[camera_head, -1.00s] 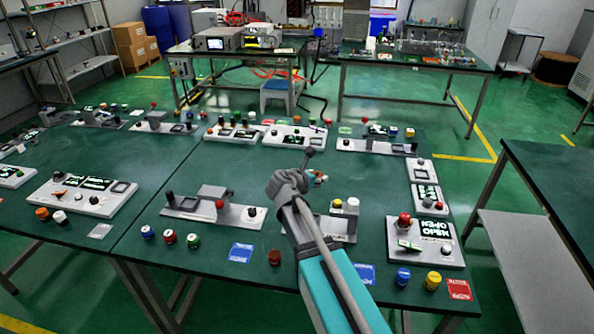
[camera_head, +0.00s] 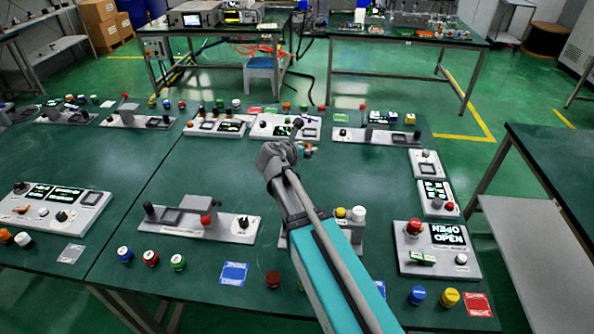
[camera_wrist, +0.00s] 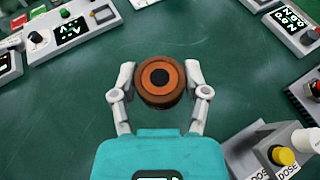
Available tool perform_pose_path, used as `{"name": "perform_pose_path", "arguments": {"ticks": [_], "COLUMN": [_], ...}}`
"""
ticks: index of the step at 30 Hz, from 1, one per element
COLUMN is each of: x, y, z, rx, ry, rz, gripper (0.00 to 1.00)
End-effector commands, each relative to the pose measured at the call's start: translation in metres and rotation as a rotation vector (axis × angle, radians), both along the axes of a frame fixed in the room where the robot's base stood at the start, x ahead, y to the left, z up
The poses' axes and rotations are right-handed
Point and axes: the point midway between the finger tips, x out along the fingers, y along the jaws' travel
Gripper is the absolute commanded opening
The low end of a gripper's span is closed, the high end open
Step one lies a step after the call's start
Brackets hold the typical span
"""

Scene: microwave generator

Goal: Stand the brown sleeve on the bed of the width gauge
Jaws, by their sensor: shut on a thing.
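The brown sleeve (camera_wrist: 143,96) is a short round piece with an orange-brown top ring and a dark centre. It sits between the two fingertips of my gripper (camera_wrist: 161,86), which is shut on its sides, above the green table. In the head view my gripper (camera_head: 301,151) is beyond the end of my arm, and the sleeve is mostly hidden or too small to make out. Several grey fixtures have flat beds and raised blocks: one at near left centre (camera_head: 222,229), one at back right (camera_head: 372,137). I cannot tell which is the width gauge.
A grey unit with yellow and white knobs (camera_wrist: 270,160) lies at lower right in the wrist view. A control panel with a red button (camera_head: 440,249) is at the right. Several coloured caps and a blue card (camera_head: 233,273) lie near the front edge. The table middle is clear.

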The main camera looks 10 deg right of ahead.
Motion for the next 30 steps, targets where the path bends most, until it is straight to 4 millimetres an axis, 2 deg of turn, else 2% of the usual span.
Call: {"name": "perform_pose_path", "arguments": {"ticks": [20,26,30], "x": [-0.001,-0.013,-0.029], "y": [0.008,0.007,0.004], "z": [-0.002,-0.018,-0.035], "rx": [0.0,0.003,0.003], "ry": [0.0,0.004,0.007], "rz": [0.008,-0.045,-0.118], "gripper": [0.1,0.1,0.1]}}
